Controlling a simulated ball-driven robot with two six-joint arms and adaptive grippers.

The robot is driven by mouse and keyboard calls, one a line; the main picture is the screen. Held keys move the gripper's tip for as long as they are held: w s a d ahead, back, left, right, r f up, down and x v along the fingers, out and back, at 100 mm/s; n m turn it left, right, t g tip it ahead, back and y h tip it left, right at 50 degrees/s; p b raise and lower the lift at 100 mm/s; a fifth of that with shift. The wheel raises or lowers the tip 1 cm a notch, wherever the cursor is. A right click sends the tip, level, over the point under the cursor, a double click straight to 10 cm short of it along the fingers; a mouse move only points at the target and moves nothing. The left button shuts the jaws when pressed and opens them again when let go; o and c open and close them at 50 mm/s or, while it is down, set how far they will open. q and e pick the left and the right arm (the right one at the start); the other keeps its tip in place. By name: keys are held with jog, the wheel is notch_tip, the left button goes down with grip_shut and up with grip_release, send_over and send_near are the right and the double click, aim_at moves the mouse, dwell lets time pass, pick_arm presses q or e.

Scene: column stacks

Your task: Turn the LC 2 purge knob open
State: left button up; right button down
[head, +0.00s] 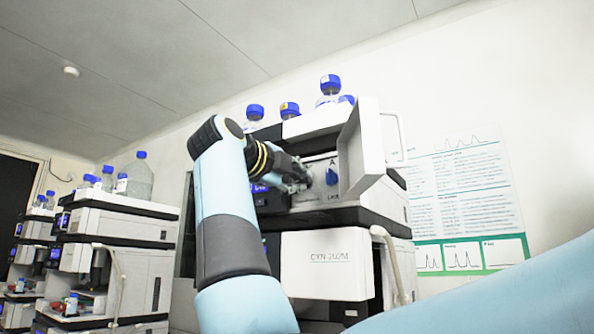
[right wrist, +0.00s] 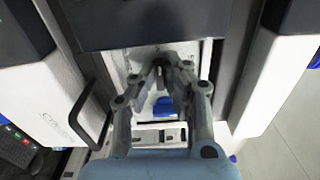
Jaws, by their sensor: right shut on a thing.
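My right gripper (head: 303,180) reaches the panel just left of the blue knob. In the right wrist view its fingertips (right wrist: 160,80) close on a small dark knob (right wrist: 160,68), mostly hidden by them; I take it to be the purge knob. The blue knob (right wrist: 165,107) shows between the fingers, apart from the tips. My left gripper is out of view.
Blue-capped bottles (head: 290,110) stand on top of the stack. The open door is close on the right of my gripper. Another instrument stack (head: 120,245) stands at the left. A poster (head: 465,200) hangs on the wall at the right.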

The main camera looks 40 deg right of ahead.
jog(key=shift+n, duration=0.4)
jog(key=shift+f+p, duration=0.1)
jog(key=shift+p, duration=0.2)
